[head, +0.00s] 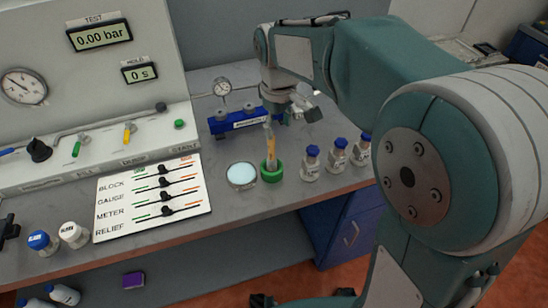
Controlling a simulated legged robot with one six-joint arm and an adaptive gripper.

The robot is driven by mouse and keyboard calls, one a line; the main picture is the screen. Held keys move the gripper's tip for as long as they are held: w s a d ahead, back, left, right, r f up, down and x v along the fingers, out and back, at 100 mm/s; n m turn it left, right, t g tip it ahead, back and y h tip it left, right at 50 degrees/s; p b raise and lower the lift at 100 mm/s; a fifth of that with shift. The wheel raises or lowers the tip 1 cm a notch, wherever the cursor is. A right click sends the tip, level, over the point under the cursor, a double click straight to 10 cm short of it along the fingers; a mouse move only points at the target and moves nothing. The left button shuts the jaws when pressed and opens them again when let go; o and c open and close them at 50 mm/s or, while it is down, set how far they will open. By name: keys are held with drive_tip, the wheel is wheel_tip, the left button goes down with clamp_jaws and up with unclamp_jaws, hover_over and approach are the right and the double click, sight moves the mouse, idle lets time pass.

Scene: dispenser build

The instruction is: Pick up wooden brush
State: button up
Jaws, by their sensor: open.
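The wooden brush (270,148) stands roughly upright in a small round green holder (271,173) on the grey bench, in the head view. Its lower end is hidden inside the holder. My gripper (294,113) is above the bench, a little right of the brush's top and seemingly behind it. It is open and appears empty; its fingers are small and partly hidden, and I cannot tell the exact gap to the brush.
A dish of pale blue material (241,175) sits left of the holder. Several blue-capped bottles (310,163) stand to the right. A blue manifold (233,121) with a gauge is behind. A white lever card (152,198) and test panel (90,90) are at left.

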sight(270, 158)
drive_tip(key=shift+a+f, duration=0.2)
drive_tip(key=shift+f, duration=0.25)
drive_tip(key=shift+a+f, duration=0.2)
drive_tip(key=shift+f, duration=0.25)
drive_tip(key=f, duration=0.1)
drive_tip(key=a+f, duration=0.1)
drive_tip(key=f, duration=0.2)
drive_tip(key=shift+s+a+f, duration=0.35)
drive_tip(key=shift+f, duration=0.05)
drive_tip(key=shift+d+f, duration=0.25)
drive_tip(key=shift+d, duration=0.5)
drive_tip(key=shift+a, duration=0.1)
drive_tip(key=c, duration=0.6)
drive_tip(key=shift+a, duration=0.25)
drive_tip(key=shift+c, duration=1)
drive_tip(key=shift+a, duration=0.3)
drive_tip(key=shift+c, duration=0.2)
drive_tip(key=shift+d, duration=0.1)
